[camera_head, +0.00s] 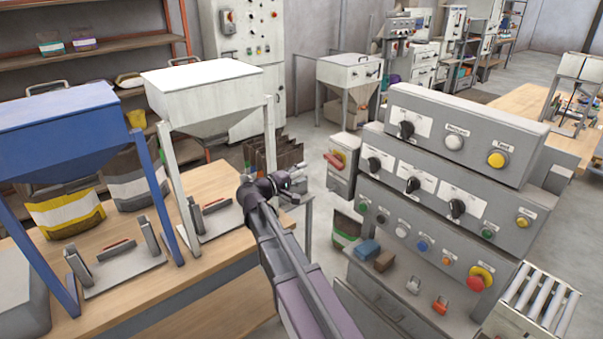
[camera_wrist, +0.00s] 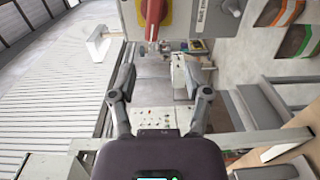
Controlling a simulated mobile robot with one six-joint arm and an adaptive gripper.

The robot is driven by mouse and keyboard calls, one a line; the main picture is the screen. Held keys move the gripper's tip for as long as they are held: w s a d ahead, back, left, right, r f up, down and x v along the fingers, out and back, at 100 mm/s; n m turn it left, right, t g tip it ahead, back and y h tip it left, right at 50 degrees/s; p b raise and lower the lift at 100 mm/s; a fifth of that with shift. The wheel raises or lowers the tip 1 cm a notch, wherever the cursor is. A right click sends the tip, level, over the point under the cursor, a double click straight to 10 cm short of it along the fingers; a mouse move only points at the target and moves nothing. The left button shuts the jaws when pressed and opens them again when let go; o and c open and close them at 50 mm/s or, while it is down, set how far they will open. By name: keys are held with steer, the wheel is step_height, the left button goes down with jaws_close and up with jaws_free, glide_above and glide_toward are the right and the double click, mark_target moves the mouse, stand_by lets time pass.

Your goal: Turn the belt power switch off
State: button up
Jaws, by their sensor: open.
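A grey box (camera_head: 343,183) stands beyond the main control panel and carries a red rotary switch handle (camera_head: 334,161) on a yellow plate. In the wrist view the red handle (camera_wrist: 155,13) shows at the top edge, cut off by the frame. My gripper (camera_head: 283,184) is left of the box in the head view, apart from the switch. In the wrist view my gripper (camera_wrist: 165,88) has its two fingers spread with nothing between them; the handle lies beyond the fingertips.
A stepped control panel (camera_head: 440,138) with several knobs and buttons stands at right. A wooden bench (camera_head: 205,178) with blue (camera_head: 65,120) and white (camera_head: 205,92) hoppers is at left.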

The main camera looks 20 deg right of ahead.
steer(key=s+a+f+m+g+y, duration=0.2)
steer(key=s+f+y, duration=0.4)
steer(key=s+f, duration=0.2)
steer(key=s+a+f+m+g+y, duration=0.1)
steer(key=s+a+f+g+y, duration=0.15)
steer(key=s+f+y, duration=0.45)
steer(key=s+a+f+m+g+y, duration=0.1)
steer(key=s+a+f+y, duration=0.2)
steer(key=s+a, duration=0.3)
steer(key=shift+s+a+y, duration=0.35)
steer(key=shift+s+y, duration=0.05)
steer(key=shift+s, duration=0.7)
steer(key=shift+f+g, duration=0.1)
steer(key=shift+g, duration=0.15)
